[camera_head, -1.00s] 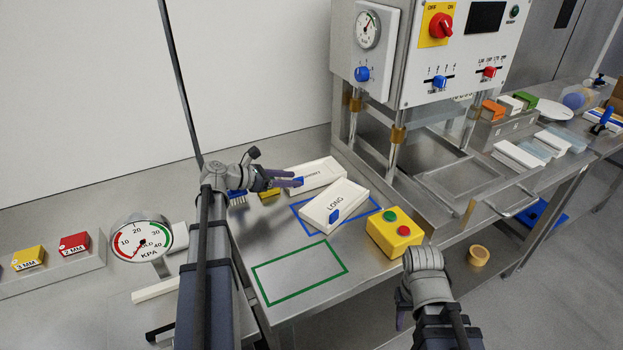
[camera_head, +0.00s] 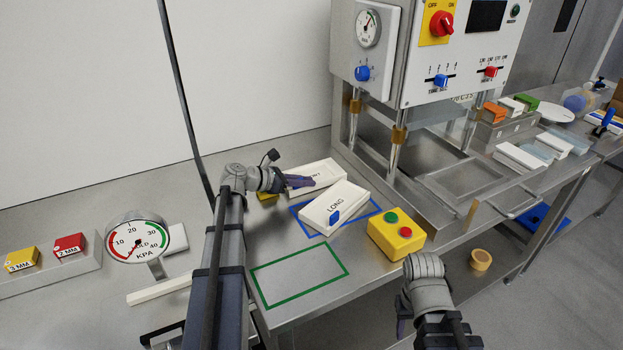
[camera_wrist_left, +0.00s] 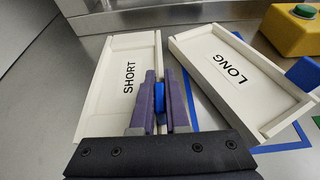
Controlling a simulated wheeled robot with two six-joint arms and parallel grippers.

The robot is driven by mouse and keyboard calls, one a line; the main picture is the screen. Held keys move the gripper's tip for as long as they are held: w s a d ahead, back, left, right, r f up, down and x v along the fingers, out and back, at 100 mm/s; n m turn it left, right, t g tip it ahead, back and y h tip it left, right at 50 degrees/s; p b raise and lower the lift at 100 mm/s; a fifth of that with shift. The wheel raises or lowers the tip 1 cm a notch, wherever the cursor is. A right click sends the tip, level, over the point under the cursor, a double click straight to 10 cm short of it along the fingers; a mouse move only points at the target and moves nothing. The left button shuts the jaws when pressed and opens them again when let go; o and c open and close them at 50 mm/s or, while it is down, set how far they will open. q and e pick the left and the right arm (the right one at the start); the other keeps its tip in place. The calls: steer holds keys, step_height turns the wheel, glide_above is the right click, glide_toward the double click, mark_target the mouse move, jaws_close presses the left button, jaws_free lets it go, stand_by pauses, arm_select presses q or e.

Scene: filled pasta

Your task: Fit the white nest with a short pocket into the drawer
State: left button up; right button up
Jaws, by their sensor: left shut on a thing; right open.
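The white nest labelled SHORT (camera_wrist_left: 118,95) lies flat on the steel table; it also shows in the head view (camera_head: 322,171), partly hidden by my gripper. My left gripper (camera_wrist_left: 160,100) is shut on its blue handle (camera_wrist_left: 158,97), at the side facing the other nest. In the head view my left gripper (camera_head: 300,182) reaches in from the left. The white nest labelled LONG (camera_head: 335,207) sits tilted across the blue outline (camera_head: 372,213). My right gripper (camera_head: 403,318) is open, low at the front, off the table edge. The drawer is likely the steel frame (camera_head: 470,182) under the press.
A yellow button box (camera_head: 396,236) stands right of the LONG nest. A green outline (camera_head: 300,272) on the table is empty. A round gauge (camera_head: 140,243) stands at left. The press posts (camera_head: 397,150) rise behind the nests.

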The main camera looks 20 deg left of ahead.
arm_select(q)
jaws_close()
stand_by(0.3)
step_height(320, 180, up, 10)
steer(key=p, duration=1)
steer(key=shift+d, duration=0.1)
